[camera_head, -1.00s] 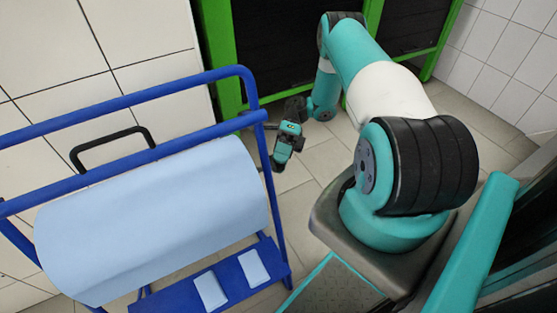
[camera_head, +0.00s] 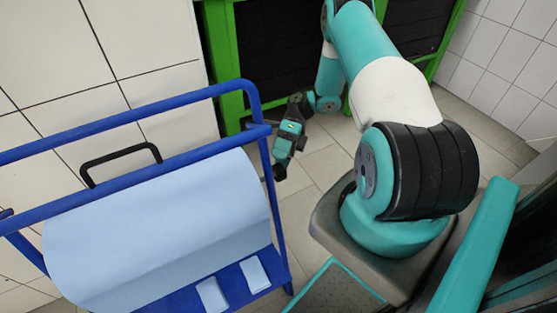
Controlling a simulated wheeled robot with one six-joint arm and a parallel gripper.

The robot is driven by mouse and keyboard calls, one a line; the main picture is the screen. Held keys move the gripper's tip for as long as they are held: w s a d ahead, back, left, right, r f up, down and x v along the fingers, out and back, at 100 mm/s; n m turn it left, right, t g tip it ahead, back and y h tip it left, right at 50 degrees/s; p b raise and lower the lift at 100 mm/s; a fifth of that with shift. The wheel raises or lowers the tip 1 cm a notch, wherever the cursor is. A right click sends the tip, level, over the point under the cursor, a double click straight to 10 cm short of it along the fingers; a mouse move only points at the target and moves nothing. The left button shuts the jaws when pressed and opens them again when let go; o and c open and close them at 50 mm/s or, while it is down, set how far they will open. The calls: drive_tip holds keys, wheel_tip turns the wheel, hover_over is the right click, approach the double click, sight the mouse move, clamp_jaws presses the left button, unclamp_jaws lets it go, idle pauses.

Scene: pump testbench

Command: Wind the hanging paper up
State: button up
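The light blue paper roll (camera_head: 150,225) lies across a blue metal stand at the left. Its paper hangs down the front, and the lower end is hidden by the picture's bottom edge. My gripper (camera_head: 279,172) is just right of the stand's right upright, near the roll's right end, pointing down. A dark tip shows beside the upright. I cannot tell whether it touches the stand or the roll's axle, or whether the fingers are open or shut.
The blue stand (camera_head: 130,115) has a top bar, a black handle (camera_head: 121,163) and a low shelf with two pale blue pads (camera_head: 254,275). A green-framed dark cabinet (camera_head: 285,55) stands behind.

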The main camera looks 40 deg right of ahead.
drive_tip(key=shift+n+g+y, duration=0.4)
drive_tip(key=shift+n+g, duration=0.3)
drive_tip(key=r+p, duration=0.2)
drive_tip(key=r, duration=0.3)
drive_tip(key=r+p, duration=0.2)
drive_tip(key=r, duration=0.3)
drive_tip(key=s+r+p, duration=0.1)
drive_tip(key=r, duration=0.4)
drive_tip(key=shift+s+r+p, duration=0.1)
drive_tip(key=shift+r+p, duration=0.25)
drive_tip(key=shift+p, duration=0.05)
drive_tip(key=shift+c, duration=0.7)
drive_tip(key=shift+a+r+p, duration=0.1)
drive_tip(key=shift+r+p, duration=0.7)
drive_tip(key=shift+p, duration=0.15)
